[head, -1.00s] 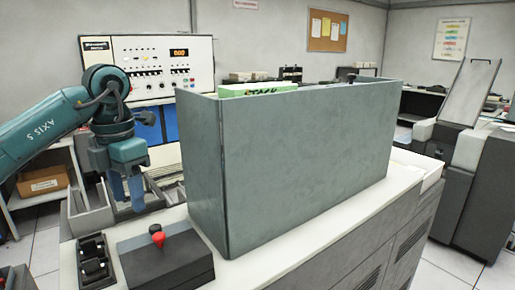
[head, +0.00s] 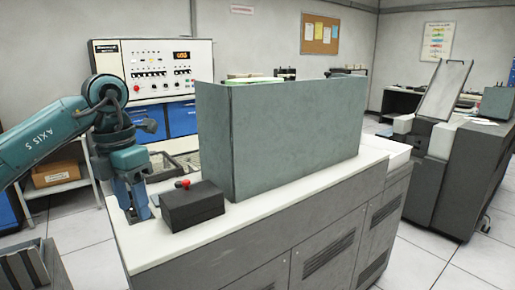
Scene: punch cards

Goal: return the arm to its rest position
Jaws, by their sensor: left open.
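My left arm comes in from the left in the head view. Its teal gripper (head: 143,214) points down over the left end of the white counter, just left of a dark box with a red knob (head: 193,206). The jaws are open and I see nothing held between them. Whether the fingertips touch the counter, I cannot tell. My right gripper is not in view.
A tall grey-green bin (head: 290,135) stands on the white counter (head: 260,222), with a green-edged stack (head: 253,80) showing inside. A control panel (head: 155,68) is behind. A dark machine with a sloped plate (head: 445,90) stands at right. Floor is clear between.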

